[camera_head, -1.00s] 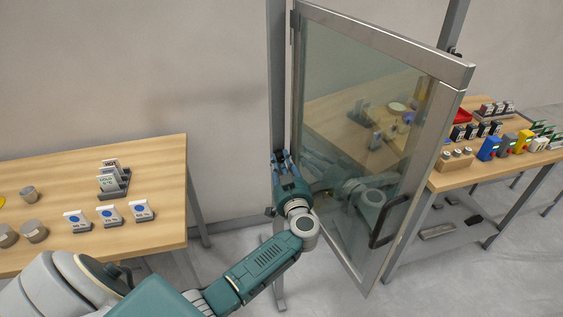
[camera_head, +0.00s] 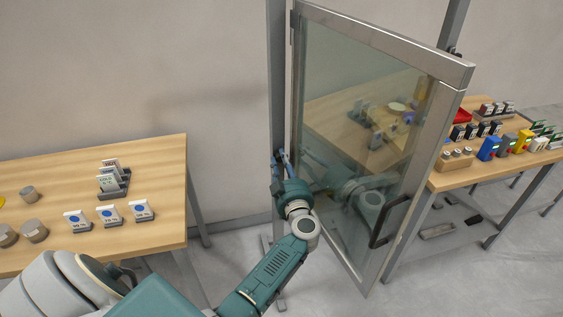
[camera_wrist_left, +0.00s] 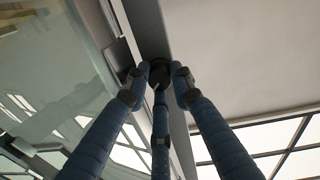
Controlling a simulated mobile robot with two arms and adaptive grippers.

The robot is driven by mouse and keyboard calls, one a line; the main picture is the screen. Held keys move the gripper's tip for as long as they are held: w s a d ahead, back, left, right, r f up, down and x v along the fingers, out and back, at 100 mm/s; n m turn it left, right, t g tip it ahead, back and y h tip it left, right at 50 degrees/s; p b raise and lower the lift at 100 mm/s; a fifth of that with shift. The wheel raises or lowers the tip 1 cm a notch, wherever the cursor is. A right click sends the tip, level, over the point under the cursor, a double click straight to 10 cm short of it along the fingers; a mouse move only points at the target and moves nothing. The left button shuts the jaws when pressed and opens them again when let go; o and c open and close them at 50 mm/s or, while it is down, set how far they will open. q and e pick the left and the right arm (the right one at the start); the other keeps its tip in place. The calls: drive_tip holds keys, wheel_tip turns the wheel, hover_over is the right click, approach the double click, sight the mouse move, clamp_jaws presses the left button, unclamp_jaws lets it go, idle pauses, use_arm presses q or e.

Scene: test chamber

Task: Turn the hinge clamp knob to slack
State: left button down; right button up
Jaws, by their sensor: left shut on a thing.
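The hinge clamp knob (camera_wrist_left: 160,75) is a dark round knob on the grey frame post at the door's hinge side. In the left wrist view it sits between the blue fingertips, and a small pale mark shows on it. My left gripper (camera_head: 281,154) is shut on the knob; the fingers also show in the left wrist view (camera_wrist_left: 160,80). In the head view the knob is hidden by the gripper. The glass door (camera_head: 365,110) stands swung out from the post (camera_head: 277,70). My right gripper is in neither view.
The door's black handle (camera_head: 388,222) is on its free edge, right of my left arm. A wooden table (camera_head: 160,170) with cards and round weights is at the left. Another table (camera_head: 465,178) with coloured devices is behind the door at the right.

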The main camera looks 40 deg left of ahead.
use_arm(q)
drive_tip(key=shift+d+f, duration=0.1)
drive_tip(key=shift+f, duration=0.15)
drive_tip(key=c, duration=1.8)
unclamp_jaws()
drive_tip(key=shift+o, duration=0.2)
drive_tip(key=shift+r, duration=0.1)
drive_tip(key=v, duration=1.2)
